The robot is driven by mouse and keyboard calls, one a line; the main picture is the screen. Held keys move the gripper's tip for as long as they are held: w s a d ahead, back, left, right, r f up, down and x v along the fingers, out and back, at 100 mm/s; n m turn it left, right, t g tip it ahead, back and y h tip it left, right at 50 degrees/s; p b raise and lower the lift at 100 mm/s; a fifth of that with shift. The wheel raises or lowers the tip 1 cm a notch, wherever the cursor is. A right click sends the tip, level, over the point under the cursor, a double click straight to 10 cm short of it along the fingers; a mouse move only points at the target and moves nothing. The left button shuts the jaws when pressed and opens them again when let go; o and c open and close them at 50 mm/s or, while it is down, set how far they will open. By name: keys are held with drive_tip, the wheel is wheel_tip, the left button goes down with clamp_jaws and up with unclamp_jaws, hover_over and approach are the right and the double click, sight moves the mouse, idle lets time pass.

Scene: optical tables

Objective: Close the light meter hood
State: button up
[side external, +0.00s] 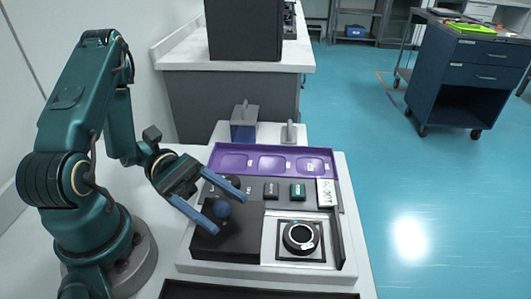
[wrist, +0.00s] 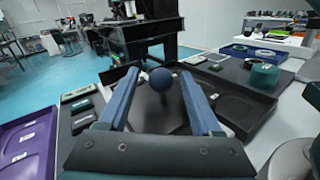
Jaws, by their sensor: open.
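In the side view, a blue ball knob (side external: 221,209) stands on a flat dark box or panel (side external: 235,245), which looks like the hood, though I cannot tell for sure. Right beside it is a pale plate with a round black-and-silver dial (side external: 301,237). My gripper (side external: 229,213) is open, its two blue fingers on either side of the knob. In the wrist view, the knob (wrist: 160,79) shows between the fingertips of my gripper (wrist: 159,72), with gaps on both sides. The knob's base is partly hidden.
A purple tray (side external: 325,157) with shallow compartments lies behind the work. In front of it sit a green block (side external: 298,191), a white labelled box (side external: 326,193) and small dark items. A dark upright strip (side external: 338,240) edges the plate on the right. A dark tray (side external: 255,291) lies in front.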

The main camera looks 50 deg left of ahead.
drive_tip(key=shift+w+d, duration=0.1)
drive_tip(key=shift+d, duration=0.4)
clamp_jaws()
idle(1.2)
